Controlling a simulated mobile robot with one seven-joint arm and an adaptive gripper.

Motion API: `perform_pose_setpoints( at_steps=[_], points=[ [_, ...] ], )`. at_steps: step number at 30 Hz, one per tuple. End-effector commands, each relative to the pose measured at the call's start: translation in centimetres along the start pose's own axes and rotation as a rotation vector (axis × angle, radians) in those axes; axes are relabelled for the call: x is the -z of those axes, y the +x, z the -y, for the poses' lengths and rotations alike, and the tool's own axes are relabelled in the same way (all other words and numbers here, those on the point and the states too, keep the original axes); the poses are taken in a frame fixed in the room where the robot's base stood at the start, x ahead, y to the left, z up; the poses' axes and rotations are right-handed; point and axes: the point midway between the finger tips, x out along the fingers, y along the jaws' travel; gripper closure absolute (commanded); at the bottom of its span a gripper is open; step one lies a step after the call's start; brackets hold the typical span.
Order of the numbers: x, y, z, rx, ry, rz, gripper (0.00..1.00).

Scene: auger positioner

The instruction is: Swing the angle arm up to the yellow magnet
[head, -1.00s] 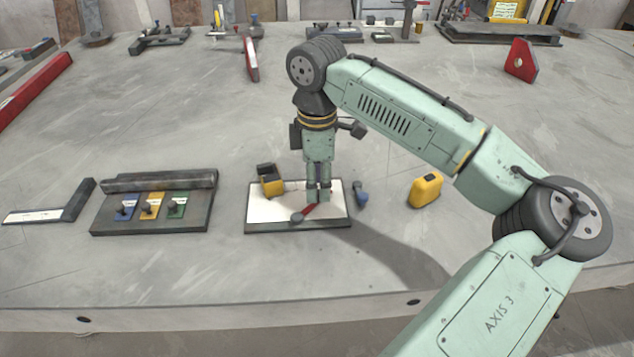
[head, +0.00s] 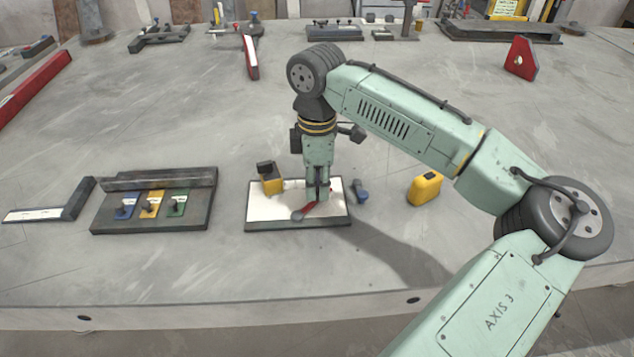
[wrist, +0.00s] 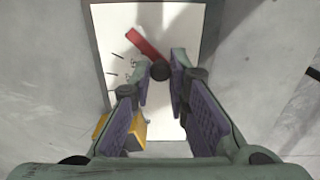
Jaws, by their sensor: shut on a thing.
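The red angle arm (head: 308,208) lies over the white plate (head: 265,211), with a round grey end at its near left. In the wrist view the red arm (wrist: 146,43) slants up-left from a dark round knob (wrist: 160,71). My gripper (head: 319,198) points down over the plate and is shut on the angle arm at the knob. The fingertips partly hide the contact. The yellow magnet (head: 272,186), with a dark top, stands at the plate's far left, apart from my gripper. It also shows in the wrist view (wrist: 136,131), partly behind the left finger.
A blue-ended part (head: 361,191) sits by the plate's right edge. A yellow case (head: 425,188) stands farther right. A dark block (head: 150,218) with blue, yellow and green tags lies left, beside an angled bar (head: 75,200). The table front is clear.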

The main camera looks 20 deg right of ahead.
Motion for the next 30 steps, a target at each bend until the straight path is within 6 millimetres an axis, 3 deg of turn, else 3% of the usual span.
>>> perform_pose_setpoints(
  at_steps=[18,19,27,30],
  points=[
    [0.5,-0.03,-0.39,0.0,-0.104,-0.001,0.93],
    [0.5,-0.03,-0.39,0.0,-0.104,-0.001,0.82],
    [0.48,-0.02,-0.39,0.0,-0.104,0.0,0.64],
    [0.47,-0.01,-0.39,0.001,-0.103,0.0,0.64]
  ],
)
